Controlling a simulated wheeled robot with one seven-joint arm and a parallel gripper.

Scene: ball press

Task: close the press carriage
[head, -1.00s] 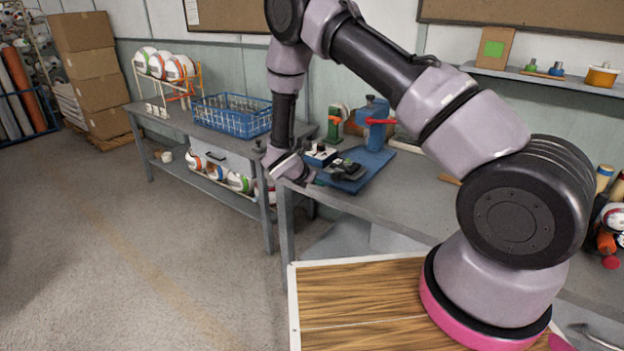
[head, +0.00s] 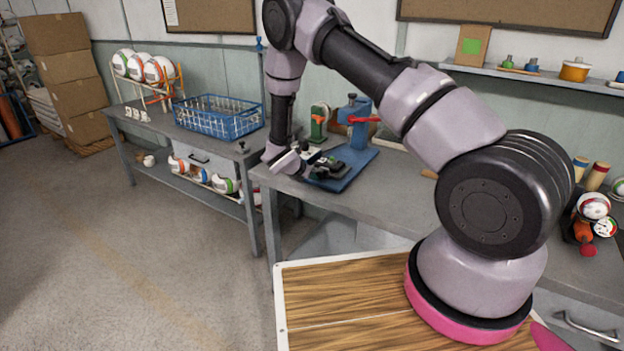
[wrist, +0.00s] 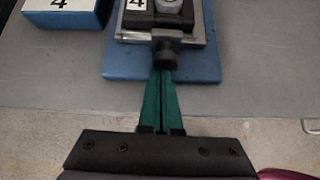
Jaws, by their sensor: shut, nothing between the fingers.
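The blue ball press (head: 356,112) with a red lever stands on a blue base plate (head: 358,172) on the grey bench. The carriage, a metal tray (wrist: 203,40) with a dark block (wrist: 142,20) labelled 4, lies over the blue plate in the wrist view. A black knob (wrist: 166,57) sticks out of its near side. My gripper (wrist: 163,74) is shut and empty, its green fingertips right at the knob; I cannot tell whether they touch. In the head view my wrist is at the bench's left end, beside the dark carriage parts (head: 327,168).
A blue box (wrist: 65,12) labelled 4 lies left of the plate. A green device (head: 319,122) stands left of the press. A blue wire basket (head: 216,118) is on the bench further left. The bench front (wrist: 260,85) right of the plate is clear.

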